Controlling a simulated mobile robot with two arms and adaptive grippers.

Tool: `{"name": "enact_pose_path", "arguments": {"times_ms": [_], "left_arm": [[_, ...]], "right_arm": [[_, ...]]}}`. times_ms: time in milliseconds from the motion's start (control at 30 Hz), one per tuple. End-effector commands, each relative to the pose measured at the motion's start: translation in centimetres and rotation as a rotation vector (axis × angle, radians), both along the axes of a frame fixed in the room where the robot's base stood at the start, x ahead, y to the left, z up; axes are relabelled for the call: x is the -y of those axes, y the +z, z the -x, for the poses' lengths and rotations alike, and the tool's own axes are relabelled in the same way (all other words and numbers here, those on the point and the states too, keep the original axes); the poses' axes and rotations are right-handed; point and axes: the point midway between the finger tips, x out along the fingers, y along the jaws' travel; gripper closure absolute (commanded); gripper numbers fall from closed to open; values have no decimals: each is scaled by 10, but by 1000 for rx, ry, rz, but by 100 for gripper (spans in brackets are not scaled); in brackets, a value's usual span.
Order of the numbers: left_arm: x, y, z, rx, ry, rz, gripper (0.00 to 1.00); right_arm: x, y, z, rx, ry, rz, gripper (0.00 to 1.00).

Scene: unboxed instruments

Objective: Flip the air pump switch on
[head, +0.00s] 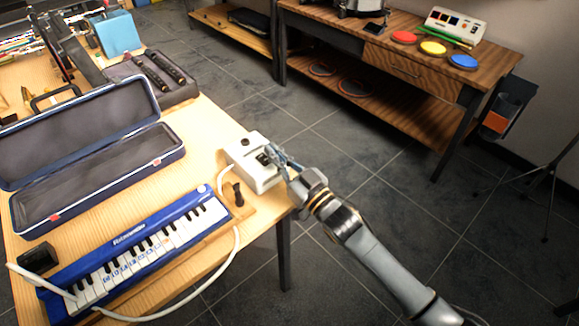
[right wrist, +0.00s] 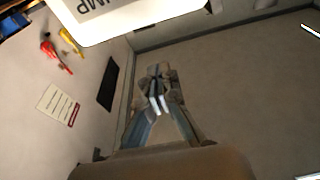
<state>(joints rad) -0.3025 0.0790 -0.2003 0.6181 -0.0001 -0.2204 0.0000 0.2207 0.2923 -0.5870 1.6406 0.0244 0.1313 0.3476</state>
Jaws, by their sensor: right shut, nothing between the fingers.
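The air pump (head: 241,152) is a white box at the right corner of the wooden table in the head view. A dark switch part shows on its top, partly hidden by my gripper; I cannot tell its position. My right gripper (head: 272,152) is shut and empty, with its tips at the pump's top right side. I cannot tell whether they touch the switch. In the right wrist view the shut fingers (right wrist: 157,100) point at the room, and the pump's white face (right wrist: 140,22) with part of its label shows at the top. My left gripper is not in view.
A blue melodica (head: 135,252) lies left of the pump, with a white hose (head: 236,255) curving by the table edge. An open blue case (head: 80,190) lies behind it. A second wooden table (head: 400,60) stands at the back right, with tiled floor between.

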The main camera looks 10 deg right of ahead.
Motion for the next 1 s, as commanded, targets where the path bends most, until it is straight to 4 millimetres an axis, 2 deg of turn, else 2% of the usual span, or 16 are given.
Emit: {"name": "enact_pose_path", "arguments": {"times_ms": [67, 200, 333, 767, 900, 1000], "left_arm": [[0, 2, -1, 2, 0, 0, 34], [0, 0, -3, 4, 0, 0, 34], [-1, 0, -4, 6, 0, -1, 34], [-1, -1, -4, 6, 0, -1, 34], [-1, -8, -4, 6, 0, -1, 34], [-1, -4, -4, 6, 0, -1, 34]], "right_arm": [[-10, 5, -14, 2, 0, -1, 100], [-8, -20, -11, -6, -2, 2, 100], [-7, -32, -10, -3, -1, 2, 100], [-7, -37, -9, 0, -1, 1, 100], [-6, -51, -8, -3, -1, 2, 100], [-6, -46, -8, -2, -1, 1, 100]]}}
